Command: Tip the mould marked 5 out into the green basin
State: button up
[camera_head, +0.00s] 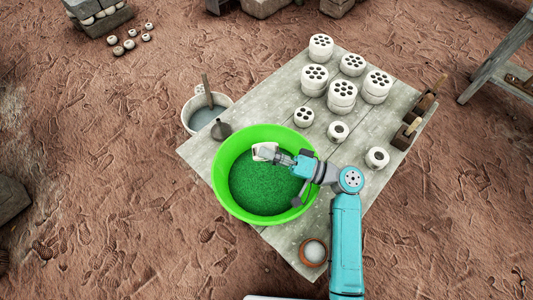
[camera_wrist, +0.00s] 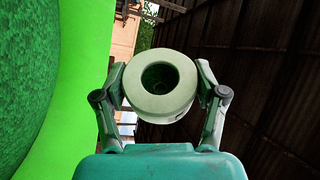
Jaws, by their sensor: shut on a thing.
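The green basin (camera_head: 222,182) stands on the plank table, its floor covered in a green granular-looking layer. My gripper (camera_head: 267,153) is over the basin's upper part and is shut on a pale round mould (camera_head: 261,150). In the wrist view the mould (camera_wrist: 160,88) sits between both fingers (camera_wrist: 160,95), with its round central hole facing the camera. The mould looks tipped on its side. I cannot read a number 5 on it. The bright green basin wall (camera_wrist: 85,80) fills the left of the wrist view.
Several white multi-hole moulds (camera_head: 341,93) and two single-hole ones (camera_head: 377,157) stand on the table (camera_head: 285,98). A white bucket (camera_head: 191,122), a dark funnel (camera_head: 221,130) and a small brown bowl (camera_head: 313,252) are close to the basin. Wooden-handled tools (camera_head: 410,130) lie along the right edge.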

jog(key=m+h, duration=0.1)
jog(key=m, duration=0.1)
jog(key=r+m+h, duration=0.1)
jog(key=m, duration=0.2)
jog(key=shift+m, duration=0.3)
jog(key=m+h, duration=0.1)
jog(key=m, duration=0.1)
jog(key=r+m+g, duration=0.1)
jog(key=m, duration=0.1)
jog(key=shift+h, duration=0.4)
jog(key=m+g, duration=0.1)
jog(key=m, duration=0.1)
jog(key=r+m+g+h, duration=0.1)
jog(key=m, duration=0.1)
jog(key=shift+m+g, duration=0.3)
jog(key=shift+g, duration=0.1)
jog(key=m+g, duration=0.1)
jog(key=m+g+h, duration=0.1)
jog(key=m, duration=0.1)
jog(key=shift+r+m, duration=0.3)
jog(key=shift+r, duration=0.05)
